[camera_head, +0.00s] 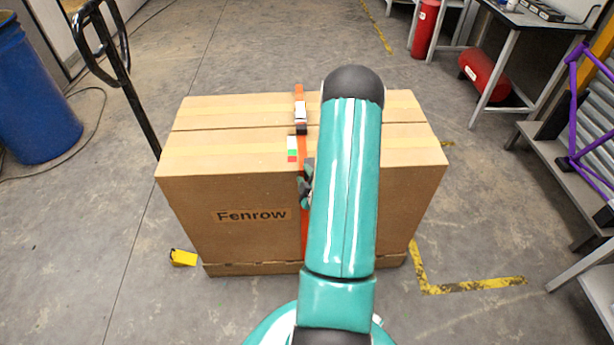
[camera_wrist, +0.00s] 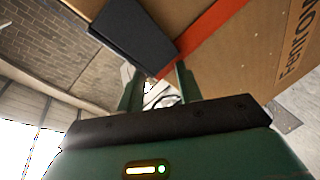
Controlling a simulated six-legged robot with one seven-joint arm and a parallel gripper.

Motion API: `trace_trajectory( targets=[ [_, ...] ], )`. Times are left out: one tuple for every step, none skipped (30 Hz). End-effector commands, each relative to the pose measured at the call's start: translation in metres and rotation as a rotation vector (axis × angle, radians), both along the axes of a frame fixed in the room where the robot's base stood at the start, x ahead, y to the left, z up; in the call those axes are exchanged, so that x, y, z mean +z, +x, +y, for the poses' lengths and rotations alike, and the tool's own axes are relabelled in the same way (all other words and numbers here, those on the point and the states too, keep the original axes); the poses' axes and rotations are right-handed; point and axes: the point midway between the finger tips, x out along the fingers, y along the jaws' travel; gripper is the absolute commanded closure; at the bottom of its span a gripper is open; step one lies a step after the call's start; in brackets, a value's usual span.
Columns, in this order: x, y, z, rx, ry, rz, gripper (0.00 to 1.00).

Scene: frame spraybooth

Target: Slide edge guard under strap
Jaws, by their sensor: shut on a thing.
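The orange strap (camera_head: 299,91) runs over the top of the cardboard box and down its front face. In the wrist view the strap (camera_wrist: 212,34) crosses the box towards my fingertips. The edge guard appears as a dark grey slab (camera_wrist: 133,35) beside the strap, its near end by my fingers. My gripper (camera_wrist: 158,76) is shut on it, though the contact is partly hidden. In the head view my gripper (camera_head: 307,187) is at the front face, close to the strap below the top edge, mostly covered by my arm. I cannot tell whether the guard overlaps the strap.
The box (camera_head: 236,184) reads "Fenrow". A yellow object (camera_head: 183,258) lies on the floor at left. A blue drum (camera_head: 35,95) and a purple frame (camera_head: 590,110) stand farther out.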

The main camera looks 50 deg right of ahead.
Motion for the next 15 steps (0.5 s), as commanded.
trace_trajectory(
  targets=[
    [-0.005, 0.003, 0.007, 0.01, 0.014, 0.01, 0.78],
    [-0.005, 0.004, 0.008, 0.011, 0.014, 0.009, 0.78],
    [-0.005, 0.005, 0.009, 0.011, 0.014, 0.009, 0.79],
    [-0.005, 0.006, 0.01, 0.011, 0.014, 0.009, 0.79],
    [-0.005, 0.006, 0.011, 0.011, 0.015, 0.01, 0.79],
    [-0.005, 0.007, 0.012, 0.011, 0.015, 0.01, 0.79],
    [-0.005, 0.008, 0.013, 0.012, 0.014, 0.009, 0.79],
    [-0.005, 0.009, 0.014, 0.012, 0.016, 0.01, 0.79],
    [-0.005, 0.01, 0.015, 0.013, 0.015, 0.01, 0.79],
    [-0.005, 0.011, 0.016, 0.013, 0.015, 0.01, 0.79],
    [-0.005, 0.012, 0.016, 0.012, 0.016, 0.01, 0.79],
    [-0.005, 0.013, 0.017, 0.012, 0.016, 0.01, 0.79],
    [-0.005, 0.014, 0.018, 0.012, 0.016, 0.01, 0.79],
    [-0.005, 0.015, 0.019, 0.012, 0.016, 0.01, 0.79],
    [-0.005, 0.016, 0.02, 0.012, 0.016, 0.01, 0.79]
  ],
)
